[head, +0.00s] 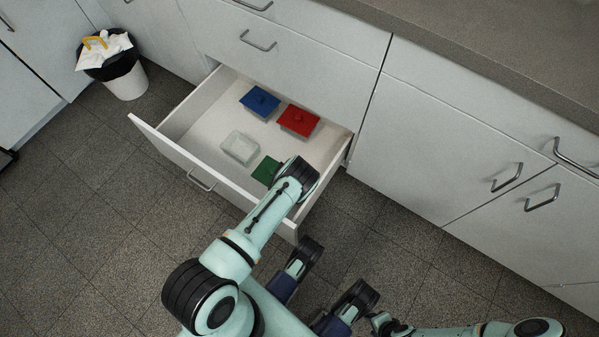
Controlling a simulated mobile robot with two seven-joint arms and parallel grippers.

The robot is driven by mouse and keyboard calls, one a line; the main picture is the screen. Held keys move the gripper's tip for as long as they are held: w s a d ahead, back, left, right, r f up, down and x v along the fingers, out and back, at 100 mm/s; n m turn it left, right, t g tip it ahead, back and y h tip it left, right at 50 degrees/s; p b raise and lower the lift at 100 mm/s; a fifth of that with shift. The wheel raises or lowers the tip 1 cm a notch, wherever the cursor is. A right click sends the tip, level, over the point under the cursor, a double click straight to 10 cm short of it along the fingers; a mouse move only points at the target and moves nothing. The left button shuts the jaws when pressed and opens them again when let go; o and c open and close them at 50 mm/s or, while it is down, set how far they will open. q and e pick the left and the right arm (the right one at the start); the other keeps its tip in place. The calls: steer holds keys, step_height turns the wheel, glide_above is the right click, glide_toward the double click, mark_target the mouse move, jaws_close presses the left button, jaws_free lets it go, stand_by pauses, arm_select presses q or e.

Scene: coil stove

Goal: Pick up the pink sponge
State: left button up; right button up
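I see no pink sponge in the head view. My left arm reaches in from the lower left over the open drawer (170,152). Its black wrist end is above the drawer's near right part, and the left gripper's fingers are hidden beneath or behind it. My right arm lies low at the bottom right. Its small dark end, the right gripper (381,322), is over the floor, and I cannot tell whether its fingers are open.
The drawer holds a blue-lidded box (260,101), a red-lidded box (298,121), a clear container (239,148) and a green-lidded box (266,169), partly covered by my arm. A bin (127,82) stands left. A counter (480,50) runs above white cabinets.

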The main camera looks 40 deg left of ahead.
arm_select(q)
steer(key=shift+w+a+f, duration=0.1)
steer(key=shift+w+f, duration=0.1)
steer(key=shift+f, duration=0.35)
steer(key=c, duration=0.7)
arm_select(e)
steer(key=shift+s+d+f, duration=0.1)
steer(key=shift+s+f, duration=0.25)
steer(key=shift+s, duration=0.25)
arm_select(q)
steer(key=shift+r, duration=0.1)
